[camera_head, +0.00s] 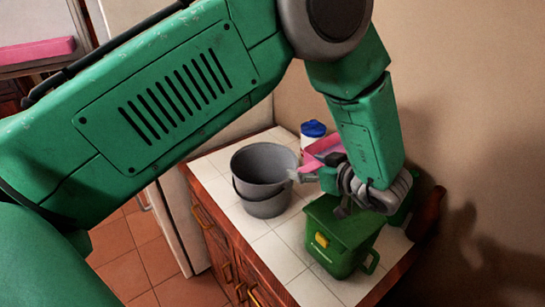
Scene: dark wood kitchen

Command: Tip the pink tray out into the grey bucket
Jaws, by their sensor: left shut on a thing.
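The grey bucket (262,190) stands upright on the white tiled counter, with its open top showing. The pink tray (321,150) is just right of the bucket's rim, partly hidden behind my left wrist and gripper. It looks tilted, and I cannot see clearly what it holds. My left gripper (309,177) is shut on the pink tray, close to the bucket's right side. My arm hides part of the grip. My right gripper is not in view.
A green bin (338,237) with a yellow latch stands below my left gripper. A white container with a blue lid (313,130) stands behind the tray. A wall closes off the right. The tiled counter (276,255) is bare in front of the bucket.

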